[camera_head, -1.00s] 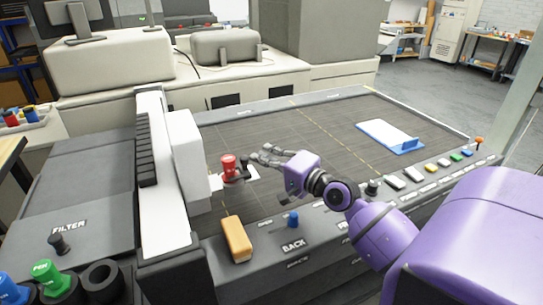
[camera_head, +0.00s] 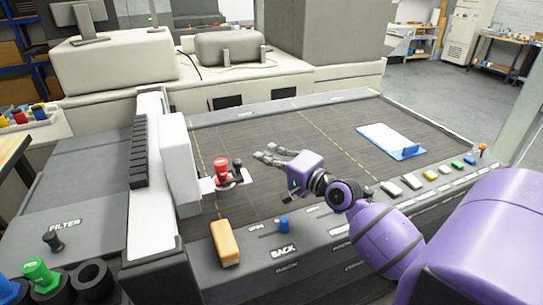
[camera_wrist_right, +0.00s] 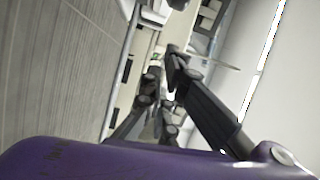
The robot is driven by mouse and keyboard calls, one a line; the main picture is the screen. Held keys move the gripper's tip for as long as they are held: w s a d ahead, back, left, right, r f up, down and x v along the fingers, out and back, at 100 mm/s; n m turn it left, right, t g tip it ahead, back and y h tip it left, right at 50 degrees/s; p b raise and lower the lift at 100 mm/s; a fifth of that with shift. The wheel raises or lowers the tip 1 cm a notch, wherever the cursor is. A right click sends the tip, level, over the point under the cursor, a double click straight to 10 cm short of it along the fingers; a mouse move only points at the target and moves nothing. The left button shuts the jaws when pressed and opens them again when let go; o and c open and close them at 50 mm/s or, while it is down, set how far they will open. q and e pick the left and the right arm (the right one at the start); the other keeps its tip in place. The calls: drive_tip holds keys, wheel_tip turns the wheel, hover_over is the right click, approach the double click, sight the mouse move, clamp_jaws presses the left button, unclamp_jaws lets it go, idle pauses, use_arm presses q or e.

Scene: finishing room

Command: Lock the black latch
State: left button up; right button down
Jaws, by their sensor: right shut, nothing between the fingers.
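A red pen-like cylinder (camera_head: 221,170) stands in a small white carriage (camera_head: 249,175) on the side of the white gantry. A small black upright piece with a rounded top (camera_head: 238,166) stands just right of the red cylinder; it looks like the black latch. Whether it is locked cannot be told. My right gripper (camera_head: 262,155) is over the dark bed, shut and empty, with its fingertips right of and beyond the black piece, apart from it in the picture. In the right wrist view, its dark fingers (camera_wrist_right: 165,105) show with nothing held. My left gripper is not in view.
The white gantry (camera_head: 180,170) stands left of the carriage. An orange block (camera_head: 225,242) and a blue knob (camera_head: 284,223) sit on the front panel. A white-and-blue board (camera_head: 390,138) lies at the bed's right. The bed's middle is clear.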

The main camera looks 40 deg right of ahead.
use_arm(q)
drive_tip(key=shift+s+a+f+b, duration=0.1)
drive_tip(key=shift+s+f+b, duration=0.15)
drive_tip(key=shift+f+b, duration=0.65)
use_arm(e)
drive_tip(key=s+d, duration=0.2)
drive_tip(key=s, duration=0.8)
drive_tip(key=shift+r, duration=0.2)
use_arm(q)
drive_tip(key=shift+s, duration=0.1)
use_arm(e)
drive_tip(key=shift+f, duration=0.1)
